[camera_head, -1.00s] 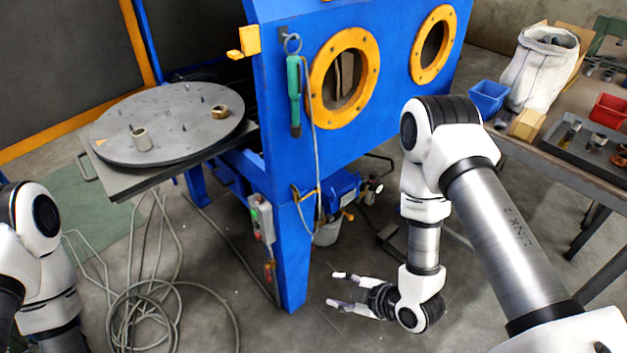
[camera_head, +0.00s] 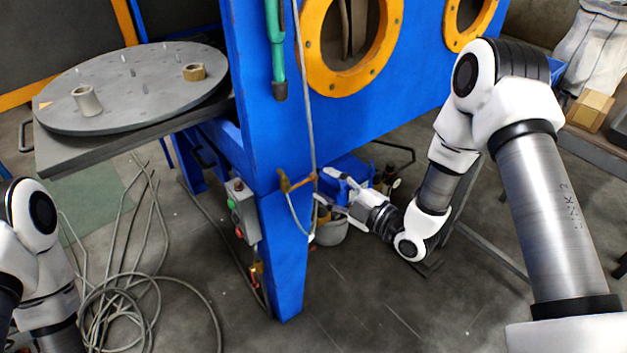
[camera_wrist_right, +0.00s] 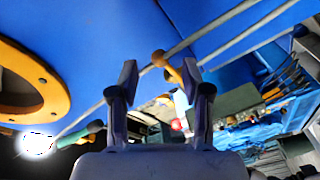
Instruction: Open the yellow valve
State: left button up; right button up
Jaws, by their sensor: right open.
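The yellow valve (camera_head: 291,184) is on the front corner of the blue cabinet, at the top of its leg, with a grey hose running by it. In the right wrist view the valve (camera_wrist_right: 172,70) shows between and beyond the two fingertips. My right gripper (camera_head: 326,186) is open and empty, just right of the valve in the head view, with its fingers pointing toward it. I cannot tell whether a finger touches it. Part of my left arm shows at the left edge; its gripper is out of view.
The blue cabinet (camera_head: 285,135) has round orange-rimmed ports (camera_head: 390,65). A control box (camera_head: 243,210) hangs left of the leg. A round turntable (camera_head: 130,90) stands at left. Coiled cables (camera_head: 130,305) lie on the floor. A grey bucket (camera_head: 332,232) and blue motor stand behind my right gripper.

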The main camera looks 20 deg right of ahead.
aim_at(313, 176)
jog(key=x, duration=0.4)
jog(key=shift+w+a, duration=0.25)
jog(key=shift+w, duration=0.05)
grip_shut()
pick_arm(q)
jog(key=shift+f, duration=0.25)
